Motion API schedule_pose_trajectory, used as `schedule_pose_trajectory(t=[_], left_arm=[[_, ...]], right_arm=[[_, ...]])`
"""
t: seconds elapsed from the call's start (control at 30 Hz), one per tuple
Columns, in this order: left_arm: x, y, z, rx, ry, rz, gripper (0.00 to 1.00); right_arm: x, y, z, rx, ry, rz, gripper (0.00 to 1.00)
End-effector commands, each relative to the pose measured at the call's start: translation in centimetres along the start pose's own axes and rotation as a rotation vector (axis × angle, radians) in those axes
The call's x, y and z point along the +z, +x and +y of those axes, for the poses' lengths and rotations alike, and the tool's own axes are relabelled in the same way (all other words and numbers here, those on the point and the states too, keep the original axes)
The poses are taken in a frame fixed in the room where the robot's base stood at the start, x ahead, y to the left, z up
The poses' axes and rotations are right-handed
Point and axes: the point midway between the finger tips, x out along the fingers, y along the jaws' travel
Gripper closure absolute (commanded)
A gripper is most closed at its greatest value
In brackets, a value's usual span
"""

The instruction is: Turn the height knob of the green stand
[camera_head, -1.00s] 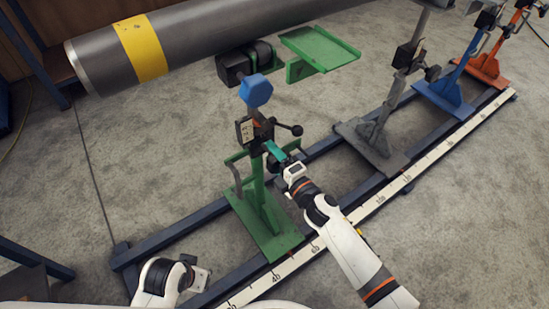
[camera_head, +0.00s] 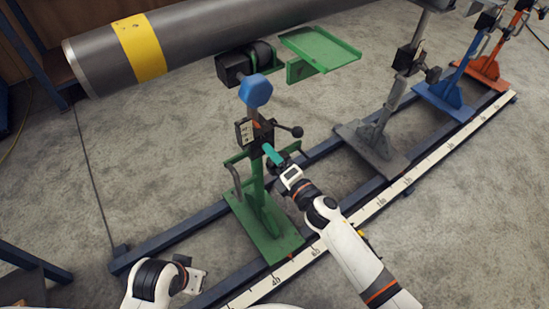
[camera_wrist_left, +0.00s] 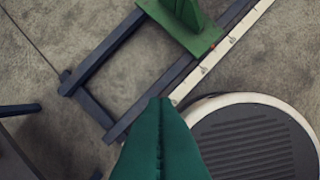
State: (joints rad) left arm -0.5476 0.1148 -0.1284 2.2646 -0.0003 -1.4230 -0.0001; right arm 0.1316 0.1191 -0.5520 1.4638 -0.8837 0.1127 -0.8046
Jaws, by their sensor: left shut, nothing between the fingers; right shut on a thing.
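The green stand (camera_head: 264,220) stands on the dark rail frame, with a black clamp head, a black ball-ended lever (camera_head: 297,131) and a blue knob (camera_head: 256,91) above. My right gripper (camera_head: 268,149) reaches in from the lower right. Its teal fingers are shut at the front of the post, just below the head, on what appears to be the height knob, which they hide. My left gripper is low at the left in the head view, its fingers not clear there. In the left wrist view its dark green fingers (camera_wrist_left: 160,102) are shut and empty, above the floor.
A grey pipe (camera_head: 200,42) with a yellow band lies across the top, beside a green bracket plate (camera_head: 320,48). Grey (camera_head: 372,140), blue (camera_head: 440,95) and orange (camera_head: 488,70) stands follow along the rail. A white scale strip (camera_head: 385,195) edges the rail. Bare floor lies left.

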Motion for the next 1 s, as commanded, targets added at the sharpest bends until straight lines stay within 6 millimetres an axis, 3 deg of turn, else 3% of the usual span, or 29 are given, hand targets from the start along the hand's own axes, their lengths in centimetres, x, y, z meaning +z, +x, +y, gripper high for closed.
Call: schedule_pose_trajectory(t=[0.03,0.17,0.53,0.8,1.0], left_arm=[[0.0,0.0,0.0,0.000,0.000,0.000,1.00],[0.0,0.0,0.0,0.000,0.000,0.000,1.00],[0.1,-0.1,0.0,0.000,0.000,-0.003,1.00],[-0.3,2.3,-0.2,-0.003,0.004,0.012,1.00],[-0.5,3.0,-0.2,-0.004,0.004,0.015,1.00]], right_arm=[[0.1,-0.1,0.2,0.004,0.001,-0.002,0.35],[0.1,-0.1,0.2,0.003,0.001,-0.002,0.16],[0.0,-0.8,0.1,0.003,0.002,0.000,0.16],[0.1,-6.0,0.1,0.005,0.003,-0.001,0.16],[0.1,-9.8,0.1,0.004,0.003,-0.002,0.16]])
